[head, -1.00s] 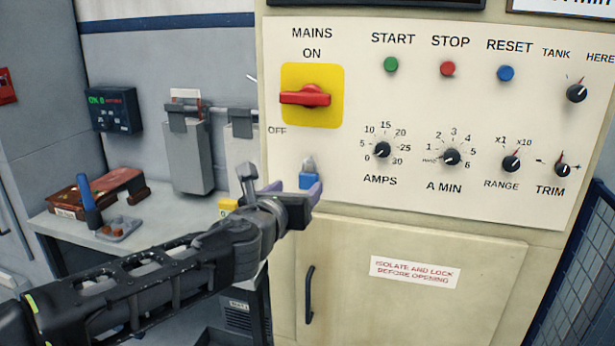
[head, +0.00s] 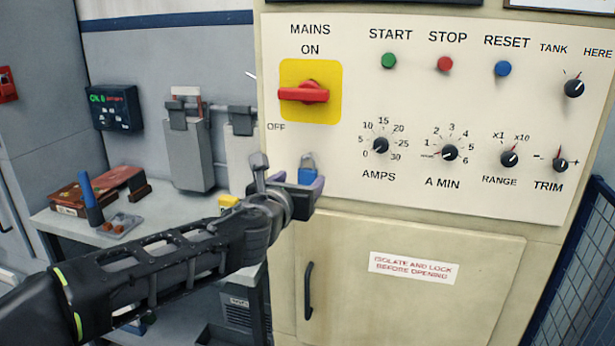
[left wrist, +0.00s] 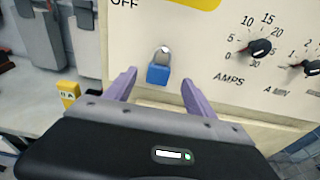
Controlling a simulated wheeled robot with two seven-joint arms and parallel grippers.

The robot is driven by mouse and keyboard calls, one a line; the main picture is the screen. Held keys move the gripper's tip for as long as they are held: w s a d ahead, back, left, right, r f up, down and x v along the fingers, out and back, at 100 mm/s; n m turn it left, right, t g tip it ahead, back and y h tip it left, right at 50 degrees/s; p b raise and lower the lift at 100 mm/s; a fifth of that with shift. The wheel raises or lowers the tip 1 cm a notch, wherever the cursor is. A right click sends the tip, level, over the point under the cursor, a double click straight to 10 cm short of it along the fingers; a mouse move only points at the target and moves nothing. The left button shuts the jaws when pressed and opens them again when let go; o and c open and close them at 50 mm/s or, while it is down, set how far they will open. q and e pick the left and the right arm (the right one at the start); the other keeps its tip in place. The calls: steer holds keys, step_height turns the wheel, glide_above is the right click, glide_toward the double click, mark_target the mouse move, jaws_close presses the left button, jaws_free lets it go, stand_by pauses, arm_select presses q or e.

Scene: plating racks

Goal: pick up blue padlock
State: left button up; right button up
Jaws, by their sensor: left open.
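The blue padlock (head: 307,174) hangs by its silver shackle on the front of the cream control panel, below the red mains switch. It also shows in the left wrist view (left wrist: 158,73), upright, with its shackle over a peg. My left gripper (head: 294,190) is in front of the panel, just below and close to the padlock. In the left wrist view its two purple fingers (left wrist: 158,88) are open, one on each side of the padlock and seemingly short of touching it. My right gripper is in neither view.
The red mains switch (head: 303,92) on its yellow plate sits above the padlock. Knobs and buttons fill the panel (head: 470,110) to the right. A yellow item (head: 229,201) and a small tray with a blue-handled tool (head: 91,199) are on the bench at left.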

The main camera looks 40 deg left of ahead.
mark_target(306, 175)
arm_select(q)
steer(key=shift+x, duration=2.65)
steer(key=shift+s+f, duration=0.1)
steer(key=shift+c, duration=0.5)
jaws_close()
